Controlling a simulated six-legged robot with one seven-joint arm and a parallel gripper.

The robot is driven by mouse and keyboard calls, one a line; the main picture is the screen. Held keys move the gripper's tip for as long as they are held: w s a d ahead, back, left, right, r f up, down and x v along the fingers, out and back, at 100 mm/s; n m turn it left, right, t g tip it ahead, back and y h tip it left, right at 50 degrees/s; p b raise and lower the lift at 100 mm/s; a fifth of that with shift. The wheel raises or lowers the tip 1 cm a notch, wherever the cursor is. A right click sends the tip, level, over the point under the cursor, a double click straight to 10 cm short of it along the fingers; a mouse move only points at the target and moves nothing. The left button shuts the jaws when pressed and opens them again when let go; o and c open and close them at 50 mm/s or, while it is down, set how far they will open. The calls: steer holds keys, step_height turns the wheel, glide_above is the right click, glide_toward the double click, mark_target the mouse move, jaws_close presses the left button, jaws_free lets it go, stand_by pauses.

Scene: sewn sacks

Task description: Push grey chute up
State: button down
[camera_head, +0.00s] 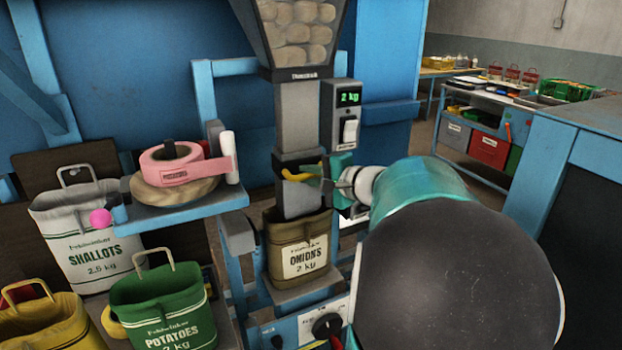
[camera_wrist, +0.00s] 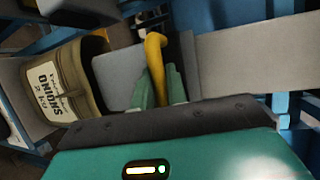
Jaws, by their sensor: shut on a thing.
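The grey chute (camera_head: 300,199) hangs below the hopper column, its lower end at the mouth of the olive onion sack (camera_head: 304,257). A yellow handle (camera_head: 297,176) sticks out at the chute. My gripper (camera_head: 322,172) reaches in from the right and is shut on this handle. In the wrist view, the teal fingers stand on both sides of the yellow handle (camera_wrist: 153,50), with the grey chute (camera_wrist: 115,76) beside it. The sack (camera_wrist: 65,85) stands open there, its label turned sideways. The inside of the sack is mostly hidden.
The scale display (camera_head: 349,97) reads 2 kg, above a white switch. A white shallots sack (camera_head: 90,240) and a green potatoes sack (camera_head: 163,308) stand at lower left. A control panel with a black knob (camera_head: 326,326) is below.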

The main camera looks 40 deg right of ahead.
step_height(320, 180, up, 16)
stand_by(0.3)
steer(key=c, duration=1.4)
jaws_free()
steer(key=shift+f, duration=0.15)
steer(key=v, duration=1.3)
steer(key=shift+s, duration=0.45)
